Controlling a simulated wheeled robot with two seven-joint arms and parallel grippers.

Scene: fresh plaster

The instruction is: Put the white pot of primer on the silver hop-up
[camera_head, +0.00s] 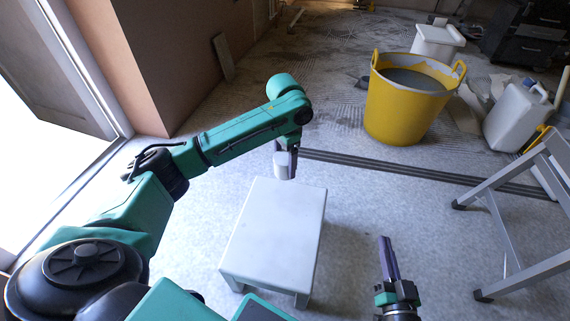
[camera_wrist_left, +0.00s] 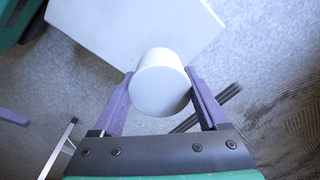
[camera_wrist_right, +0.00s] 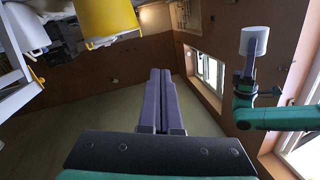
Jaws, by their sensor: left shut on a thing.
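The white pot of primer (camera_head: 291,165) is a small plain cylinder in the jaws of my left gripper (camera_head: 285,158). It hangs upright by the far edge of the hop-up (camera_head: 272,235), a low pale silver-grey platform. In the left wrist view the pot (camera_wrist_left: 160,82) sits between the purple fingers and overlaps the hop-up's edge (camera_wrist_left: 120,25). I cannot tell its exact height. The right wrist view also shows the pot (camera_wrist_right: 254,40) held up. My right gripper (camera_head: 384,240) is right of the hop-up, empty, its fingers together in the right wrist view (camera_wrist_right: 160,75).
A yellow bucket (camera_head: 400,108) of grey plaster stands behind, with a white tub (camera_head: 437,42) and a white jerrycan (camera_head: 515,115) near it. A metal stepladder (camera_head: 500,215) stands at the right. The hop-up's top is bare.

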